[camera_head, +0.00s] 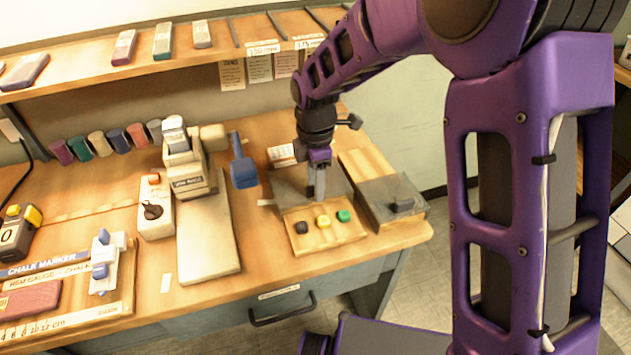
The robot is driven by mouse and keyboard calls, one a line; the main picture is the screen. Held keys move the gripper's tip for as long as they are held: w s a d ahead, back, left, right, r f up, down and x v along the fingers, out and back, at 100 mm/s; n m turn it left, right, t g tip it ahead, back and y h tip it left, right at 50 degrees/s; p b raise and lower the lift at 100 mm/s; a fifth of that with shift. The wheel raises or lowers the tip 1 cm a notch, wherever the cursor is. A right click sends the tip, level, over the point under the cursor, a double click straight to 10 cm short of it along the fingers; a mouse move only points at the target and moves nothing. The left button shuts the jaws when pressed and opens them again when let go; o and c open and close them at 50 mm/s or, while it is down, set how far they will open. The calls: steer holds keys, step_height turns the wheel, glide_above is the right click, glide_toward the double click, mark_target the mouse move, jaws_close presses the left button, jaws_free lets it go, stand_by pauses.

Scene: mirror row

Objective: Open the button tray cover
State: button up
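The button tray (325,249) is a shallow wooden tray near the table's front right, with a black, a yellow and a green button on it. A smoky see-through panel (290,188), which looks like its cover, stands raised at the tray's back edge, leaving the buttons exposed. My gripper (316,193) points down over the back of the tray, in front of or against the panel; I cannot tell whether they touch. Its fingers look close together, but their gap and anything between them are too small to make out.
A blue scoop-like tool (243,170) and a cream press (190,175) stand left. A shelf (200,58) runs above. A drawer handle (283,318) juts out below the table.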

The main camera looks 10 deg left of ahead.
steer(key=shift+r, duration=0.1)
step_height(320, 180, up, 17)
steer(key=p, duration=0.2)
steer(key=shift+p, duration=0.4)
steer(key=shift+r, duration=0.1)
